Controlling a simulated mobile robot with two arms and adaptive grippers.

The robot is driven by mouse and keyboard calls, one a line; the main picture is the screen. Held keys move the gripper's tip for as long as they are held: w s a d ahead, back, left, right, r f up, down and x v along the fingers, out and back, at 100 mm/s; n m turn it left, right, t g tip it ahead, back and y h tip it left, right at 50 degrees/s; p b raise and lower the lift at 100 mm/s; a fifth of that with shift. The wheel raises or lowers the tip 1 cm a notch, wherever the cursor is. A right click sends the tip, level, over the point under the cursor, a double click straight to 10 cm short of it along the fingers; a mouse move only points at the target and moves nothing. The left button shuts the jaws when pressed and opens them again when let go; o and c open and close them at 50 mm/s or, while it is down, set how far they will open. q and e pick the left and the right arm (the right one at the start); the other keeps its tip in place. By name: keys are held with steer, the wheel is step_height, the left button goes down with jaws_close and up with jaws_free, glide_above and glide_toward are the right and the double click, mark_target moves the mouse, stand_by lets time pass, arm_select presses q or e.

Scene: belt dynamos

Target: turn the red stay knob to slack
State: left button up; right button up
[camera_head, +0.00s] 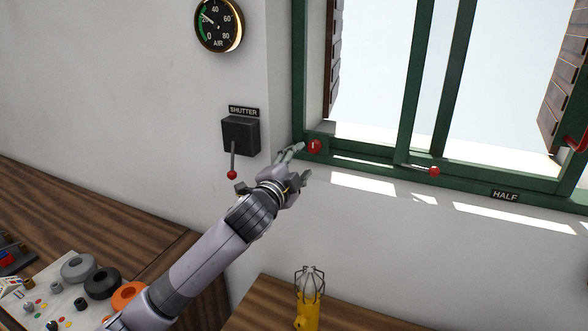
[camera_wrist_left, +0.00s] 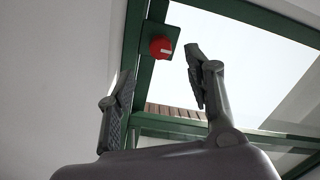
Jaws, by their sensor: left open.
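A red knob (camera_head: 314,146) sits on a dark green plate at the lower left corner of the green window frame. It also shows in the left wrist view (camera_wrist_left: 161,48), with a pale mark on its face. My left gripper (camera_head: 302,164) is open and empty, just in front of and below the knob. In the left wrist view, the knob appears beyond the gap between the two fingertips (camera_wrist_left: 158,65), with no visible contact. A second red knob (camera_head: 434,171) is farther right along the sill, on a thin bar. My right gripper is not in view.
A black shutter box (camera_head: 240,135) with a red-tipped lever (camera_head: 232,174) is on the wall left of my gripper. A HALF label (camera_head: 505,195) is on the sill. A caged yellow lamp (camera_head: 309,299) stands on the wooden bench below. An air gauge (camera_head: 218,25) hangs above.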

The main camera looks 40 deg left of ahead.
arm_select(q)
steer(key=shift+v, duration=1.5)
